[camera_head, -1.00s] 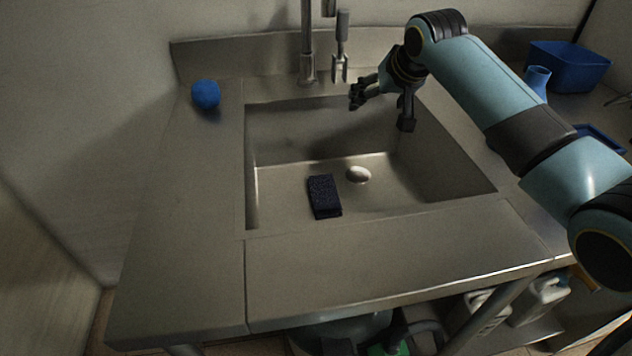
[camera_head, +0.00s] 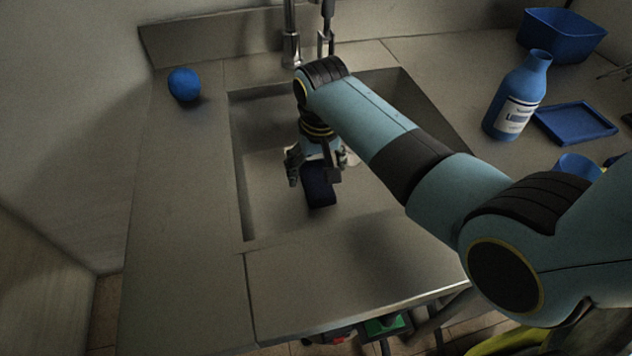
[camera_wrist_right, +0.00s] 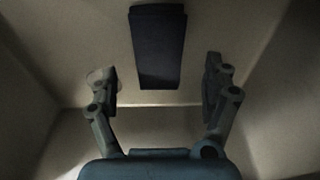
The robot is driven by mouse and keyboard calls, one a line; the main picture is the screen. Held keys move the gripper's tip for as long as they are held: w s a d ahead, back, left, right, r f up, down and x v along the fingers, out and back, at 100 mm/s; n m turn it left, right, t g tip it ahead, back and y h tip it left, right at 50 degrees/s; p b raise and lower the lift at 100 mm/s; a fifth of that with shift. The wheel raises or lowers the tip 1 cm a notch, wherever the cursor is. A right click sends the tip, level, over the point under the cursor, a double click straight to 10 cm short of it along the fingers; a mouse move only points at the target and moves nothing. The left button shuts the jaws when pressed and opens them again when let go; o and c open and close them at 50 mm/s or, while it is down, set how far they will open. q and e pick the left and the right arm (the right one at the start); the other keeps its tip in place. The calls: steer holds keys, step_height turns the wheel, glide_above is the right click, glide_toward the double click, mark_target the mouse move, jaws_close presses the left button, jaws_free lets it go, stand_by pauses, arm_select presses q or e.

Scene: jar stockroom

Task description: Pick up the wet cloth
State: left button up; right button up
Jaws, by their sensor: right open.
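A dark blue, folded block-like piece, which I take for the wet cloth (camera_head: 319,193), lies on the sink floor. In the wrist view the cloth (camera_wrist_right: 158,50) is a dark rectangle between and beyond the fingertips. My right gripper (camera_head: 314,176) is open and points down into the sink, just over the cloth's far end and hiding part of it. In the wrist view the right gripper (camera_wrist_right: 157,80) has its two fingers spread, one on each side of the cloth, with gaps to both. Whether it touches the cloth I cannot tell. My left gripper is not in view.
The sink walls (camera_head: 240,170) surround the gripper. A pale round piece (camera_head: 351,158) lies in the sink beside it, partly hidden. The faucet (camera_head: 290,45) stands behind. A blue ball (camera_head: 184,85) is on the left counter; a blue bottle (camera_head: 517,100), tray (camera_head: 577,122) and bin (camera_head: 562,35) are right.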

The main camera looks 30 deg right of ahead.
mark_target(317, 178)
steer(key=f, duration=0.3)
steer(key=f+b, duration=0.1)
steer(key=shift+w+d+f, duration=0.15)
steer(key=shift+w+f, duration=0.1)
steer(key=c, duration=1.4)
